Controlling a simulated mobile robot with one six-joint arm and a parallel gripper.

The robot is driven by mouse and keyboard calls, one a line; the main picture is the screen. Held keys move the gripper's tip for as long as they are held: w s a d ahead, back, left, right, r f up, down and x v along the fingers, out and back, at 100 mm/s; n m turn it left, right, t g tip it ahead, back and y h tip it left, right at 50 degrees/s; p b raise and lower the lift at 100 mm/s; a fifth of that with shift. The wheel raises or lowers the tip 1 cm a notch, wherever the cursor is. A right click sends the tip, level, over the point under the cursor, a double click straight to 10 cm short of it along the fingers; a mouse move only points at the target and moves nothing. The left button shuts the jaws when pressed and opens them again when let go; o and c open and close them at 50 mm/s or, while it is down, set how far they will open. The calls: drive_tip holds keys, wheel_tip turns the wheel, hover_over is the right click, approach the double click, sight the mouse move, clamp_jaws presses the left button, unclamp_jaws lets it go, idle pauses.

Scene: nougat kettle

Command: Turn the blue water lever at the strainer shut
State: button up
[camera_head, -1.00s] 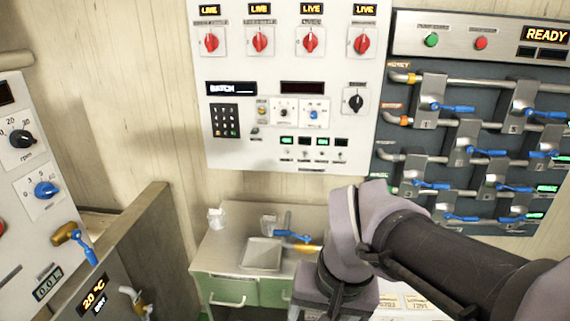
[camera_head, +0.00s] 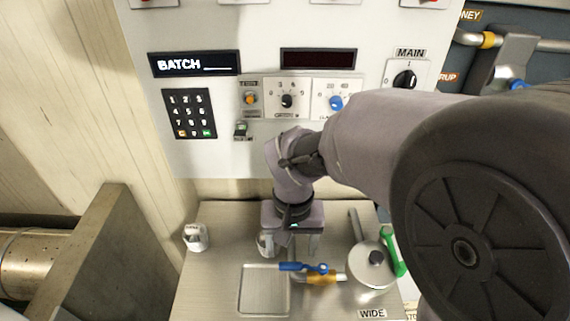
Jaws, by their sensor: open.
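The blue lever (camera_head: 303,267) sits on a brass valve (camera_head: 322,279) above the metal counter. Its handle runs left to right in the picture, roughly parallel to the brass body. My gripper (camera_head: 300,250) points down just behind and above the lever, with its jaws open and no object seen between them. Whether a fingertip touches the lever I cannot tell. A round metal vessel with a black knob (camera_head: 372,266) stands right of the valve; I cannot tell whether it is the strainer.
A square metal tray (camera_head: 264,290) lies left of the valve. A small jar (camera_head: 266,243) stands close to my gripper, another jar (camera_head: 195,237) at the left. A green handle (camera_head: 393,251) is beside the vessel. The control panel (camera_head: 220,140) rises behind. My arm hides the right side.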

sight(291, 264)
wheel_tip(291, 264, down, 7)
drive_tip(key=shift+r+b, duration=0.15)
drive_tip(key=shift+b, duration=0.9)
clamp_jaws()
